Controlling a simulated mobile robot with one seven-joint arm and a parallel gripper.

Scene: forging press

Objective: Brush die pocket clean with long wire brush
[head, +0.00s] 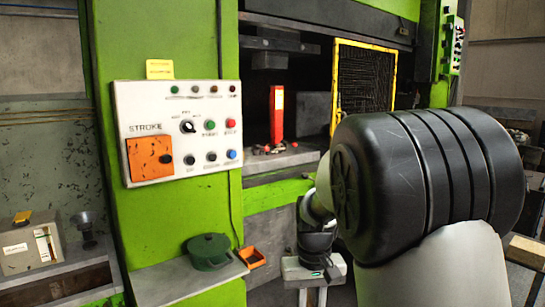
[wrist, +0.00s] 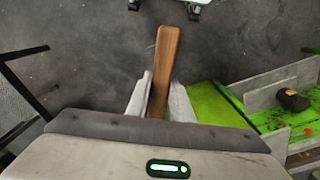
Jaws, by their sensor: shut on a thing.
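My gripper (wrist: 161,95) is shut on a brown wooden handle (wrist: 167,60) in the wrist view. I take the handle to be the wire brush's; its bristles do not show. The handle sticks out beyond the pale fingers, over dark floor. The green press (head: 165,45) stands open at the left and middle, with a grey bed (head: 290,157) inside. I cannot make out the die pocket.
An upright red block (head: 277,115) stands in the press opening, beside a yellow-framed mesh guard (head: 362,80). A white control panel (head: 178,130) faces me. A dark green lidded pot (head: 208,252) and an orange tray (head: 252,258) sit low in front. Floor lies below the handle.

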